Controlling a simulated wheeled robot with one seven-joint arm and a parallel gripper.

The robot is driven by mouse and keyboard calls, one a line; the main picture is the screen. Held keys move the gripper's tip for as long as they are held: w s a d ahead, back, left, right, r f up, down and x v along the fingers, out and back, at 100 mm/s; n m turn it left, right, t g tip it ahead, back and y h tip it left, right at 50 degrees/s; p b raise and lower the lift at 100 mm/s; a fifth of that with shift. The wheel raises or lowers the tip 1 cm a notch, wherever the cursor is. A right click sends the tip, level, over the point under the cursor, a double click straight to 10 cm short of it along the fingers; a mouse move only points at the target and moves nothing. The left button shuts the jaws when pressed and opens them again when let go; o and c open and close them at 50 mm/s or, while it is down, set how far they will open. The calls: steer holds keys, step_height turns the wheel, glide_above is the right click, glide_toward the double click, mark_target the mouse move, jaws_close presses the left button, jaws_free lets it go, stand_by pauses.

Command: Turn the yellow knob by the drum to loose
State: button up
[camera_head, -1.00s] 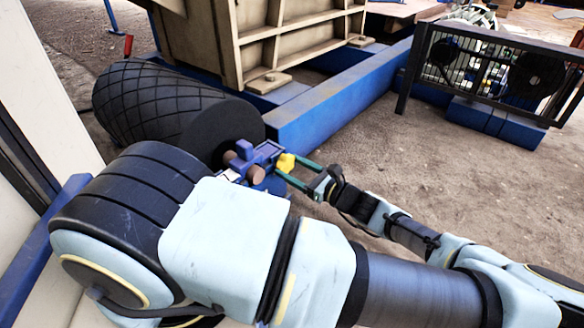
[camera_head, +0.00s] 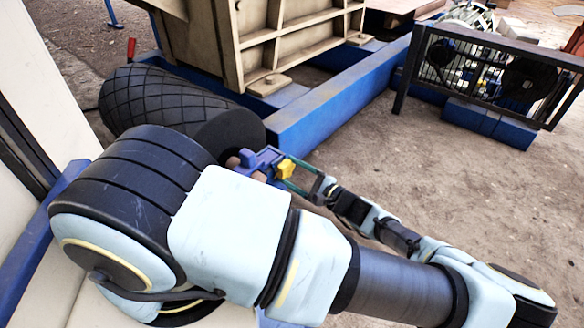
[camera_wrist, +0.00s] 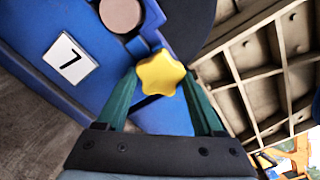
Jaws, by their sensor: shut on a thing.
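The yellow star-shaped knob (camera_head: 286,168) sits on the blue bracket (camera_head: 259,158) beside the end of the black drum (camera_head: 180,108). In the wrist view the knob (camera_wrist: 160,74) lies between the two green fingers of my gripper (camera_wrist: 163,92). My gripper (camera_head: 297,175) is shut on the knob, with one finger on each side. The knob's near face is visible; the shaft behind it is hidden. Part of the bracket is hidden behind my arm in the head view.
A blue beam (camera_head: 340,98) and the beige crusher body (camera_head: 290,35) stand just behind the knob. A guarded machine (camera_head: 490,75) stands at upper right. Open ground (camera_head: 390,160) lies to the right.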

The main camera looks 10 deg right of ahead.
steer(key=n+p, duration=0.1)
steer(key=n, duration=0.3)
steer(key=shift+r+n, duration=0.1)
steer(key=shift+n, duration=2.7)
steer(key=o, duration=1.4)
steer(key=p+v, duration=0.3)
steer(key=v, duration=0.8)
steer(key=shift+w, duration=0.1)
